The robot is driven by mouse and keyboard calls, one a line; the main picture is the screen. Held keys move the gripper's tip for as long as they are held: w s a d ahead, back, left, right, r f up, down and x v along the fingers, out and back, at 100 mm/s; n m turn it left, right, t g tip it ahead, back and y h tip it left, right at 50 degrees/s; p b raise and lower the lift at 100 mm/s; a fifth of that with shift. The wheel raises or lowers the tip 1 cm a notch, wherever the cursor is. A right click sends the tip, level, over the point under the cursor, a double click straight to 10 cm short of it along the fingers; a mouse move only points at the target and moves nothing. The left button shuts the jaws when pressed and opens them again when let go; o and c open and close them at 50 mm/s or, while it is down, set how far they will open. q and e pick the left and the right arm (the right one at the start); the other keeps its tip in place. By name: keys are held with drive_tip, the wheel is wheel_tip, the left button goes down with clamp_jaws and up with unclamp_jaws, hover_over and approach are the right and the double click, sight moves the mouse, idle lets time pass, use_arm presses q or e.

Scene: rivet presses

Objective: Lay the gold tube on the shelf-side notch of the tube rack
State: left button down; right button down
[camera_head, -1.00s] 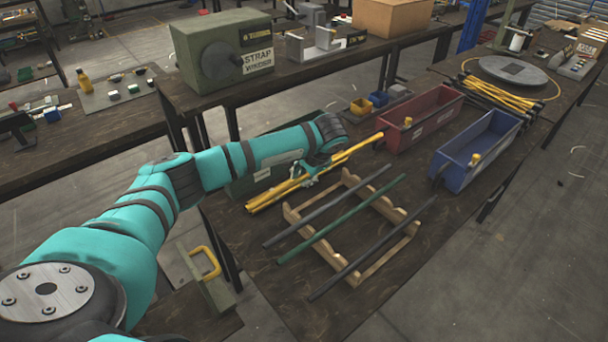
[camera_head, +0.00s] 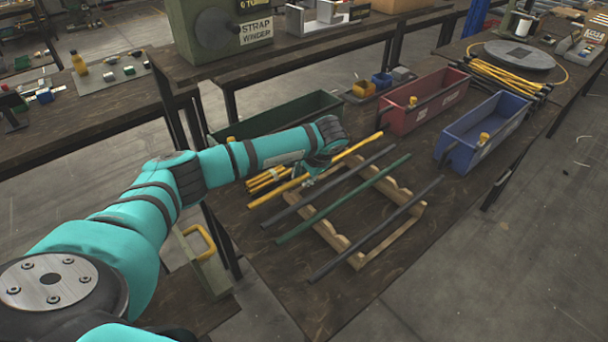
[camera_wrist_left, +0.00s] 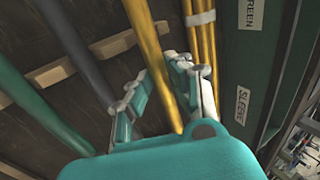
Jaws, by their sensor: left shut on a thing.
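My left gripper (camera_head: 316,172) is shut on a gold tube (camera_head: 276,193). The tube is roughly parallel to the grey tube (camera_head: 310,202), on its shelf side. In the left wrist view the gold tube (camera_wrist_left: 150,45) runs between the fingers (camera_wrist_left: 160,82) and passes by the shelf-side end of a rack rail (camera_wrist_left: 115,45). The height above the rail is hard to tell. The wooden tube rack (camera_head: 334,238) holds the grey tube, a green tube (camera_head: 335,203) and a dark tube (camera_head: 370,237). My arm hides part of the bench behind the gripper. My right gripper is out of view.
A bundle of gold tubes (camera_head: 266,180) lies beside the green bin (camera_head: 290,113). A red bin (camera_head: 425,105) and a blue bin (camera_head: 480,135) stand beyond the rack. The shelf bench (camera_head: 330,50) carries a strap winder (camera_head: 215,30). The near bench top is clear.

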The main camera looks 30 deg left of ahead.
use_arm(q)
drive_tip(key=c, duration=1.2)
unclamp_jaws()
drive_tip(key=shift+o, duration=0.2)
drive_tip(key=v, duration=1.2)
